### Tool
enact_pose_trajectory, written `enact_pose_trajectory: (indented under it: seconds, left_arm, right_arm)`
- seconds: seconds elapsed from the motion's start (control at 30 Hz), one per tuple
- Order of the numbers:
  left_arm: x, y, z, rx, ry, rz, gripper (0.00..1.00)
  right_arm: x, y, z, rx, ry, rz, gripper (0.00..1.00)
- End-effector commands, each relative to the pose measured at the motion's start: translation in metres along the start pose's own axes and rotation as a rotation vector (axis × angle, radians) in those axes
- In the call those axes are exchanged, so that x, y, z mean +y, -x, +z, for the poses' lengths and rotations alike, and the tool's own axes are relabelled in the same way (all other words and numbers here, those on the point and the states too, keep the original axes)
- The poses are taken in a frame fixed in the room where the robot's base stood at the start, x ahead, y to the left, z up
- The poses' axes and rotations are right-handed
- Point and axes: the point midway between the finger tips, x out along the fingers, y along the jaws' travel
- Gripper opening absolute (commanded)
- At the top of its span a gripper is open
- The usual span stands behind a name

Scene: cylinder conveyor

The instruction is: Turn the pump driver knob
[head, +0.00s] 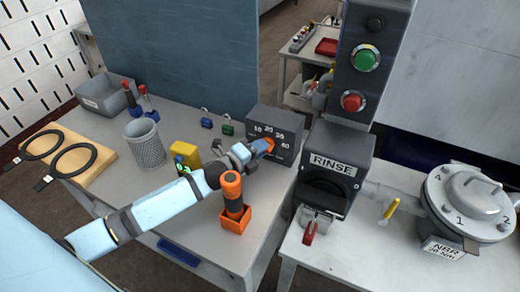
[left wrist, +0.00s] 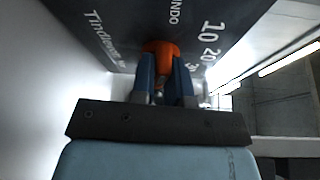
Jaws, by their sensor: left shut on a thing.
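The pump driver is a dark grey box (head: 284,124) with a number scale on its front, standing at the back right of the left table. Its orange knob (head: 264,145) sits on the front face below the numbers. My left gripper (head: 252,149) reaches the knob and is shut on it. In the left wrist view the two blue fingers (left wrist: 166,78) close on both sides of the orange knob (left wrist: 160,47), with the printed numbers to its right. Part of the knob is hidden by the fingers. My right gripper is not in view.
An orange-and-black tool stands in an orange holder (head: 236,220) close by my left arm. A yellow block (head: 186,155) and a mesh cup (head: 146,145) stand to the left. The RINSE unit (head: 334,165) stands close to the right of the pump driver.

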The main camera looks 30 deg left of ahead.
Motion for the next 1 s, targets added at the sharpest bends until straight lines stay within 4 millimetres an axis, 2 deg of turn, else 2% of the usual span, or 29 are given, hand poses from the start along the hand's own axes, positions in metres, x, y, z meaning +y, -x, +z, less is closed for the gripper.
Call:
enact_pose_trajectory:
  seconds: [0.4,0.43,0.53,0.83,1.0]
  left_arm:
    - [0.000,0.000,0.000,0.000,0.010,-0.003,0.00]
    - [0.000,0.000,0.000,0.000,0.010,-0.003,0.17]
    - [0.000,0.000,0.000,0.000,0.010,-0.003,0.40]
    - [-0.001,0.000,0.000,0.000,0.008,-0.003,0.40]
    - [-0.020,0.001,0.004,0.001,0.006,-0.006,0.40]
  right_arm:
    - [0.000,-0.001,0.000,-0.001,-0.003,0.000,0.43]
    - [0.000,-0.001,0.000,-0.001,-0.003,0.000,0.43]
    - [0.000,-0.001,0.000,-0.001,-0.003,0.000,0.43]
    - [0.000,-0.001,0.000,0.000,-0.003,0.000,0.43]
    - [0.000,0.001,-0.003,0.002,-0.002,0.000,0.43]
